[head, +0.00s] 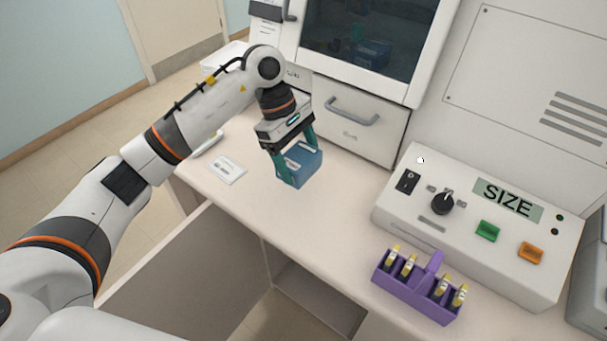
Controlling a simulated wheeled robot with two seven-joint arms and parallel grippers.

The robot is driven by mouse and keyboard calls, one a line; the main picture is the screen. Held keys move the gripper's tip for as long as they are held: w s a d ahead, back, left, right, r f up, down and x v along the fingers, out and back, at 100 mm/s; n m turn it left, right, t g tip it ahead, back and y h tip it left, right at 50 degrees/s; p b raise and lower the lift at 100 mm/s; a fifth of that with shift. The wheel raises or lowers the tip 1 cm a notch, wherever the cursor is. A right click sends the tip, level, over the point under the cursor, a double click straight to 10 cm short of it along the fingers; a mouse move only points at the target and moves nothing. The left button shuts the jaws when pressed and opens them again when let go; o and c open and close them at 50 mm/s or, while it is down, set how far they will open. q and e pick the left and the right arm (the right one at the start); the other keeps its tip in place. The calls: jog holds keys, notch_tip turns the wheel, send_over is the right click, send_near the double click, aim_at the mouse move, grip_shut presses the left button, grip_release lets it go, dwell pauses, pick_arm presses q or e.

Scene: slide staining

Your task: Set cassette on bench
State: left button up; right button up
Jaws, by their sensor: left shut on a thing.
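A blue cassette (305,166) with a pale label on top is held between the fingers of my left gripper (290,166). The gripper points down and is shut on the cassette from both sides. The cassette is over the pale bench (340,207), in front of a drawer. I cannot tell whether its underside touches the bench. My right gripper is not in the picture.
A purple rack (419,296) with several yellow-capped tubes stands at the bench's front edge. A control box (470,225) marked SIZE is at right. A white card (227,168) lies left of the cassette. Behind are a drawer (358,125) and a dark-windowed cabinet (368,38).

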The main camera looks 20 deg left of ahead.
pick_arm(q)
jog(key=f, duration=0.2)
jog(key=f+p, duration=0.1)
jog(key=shift+s+f, duration=0.25)
jog(key=shift+f, duration=0.1)
jog(key=shift+w+f, duration=0.1)
jog(key=shift+f, duration=0.2)
notch_tip(320, 180, down, 4)
jog(key=shift+r+p, duration=0.25)
jog(key=shift+p, duration=0.3)
jog(key=shift+f, duration=0.15)
jog(key=o, duration=1.1)
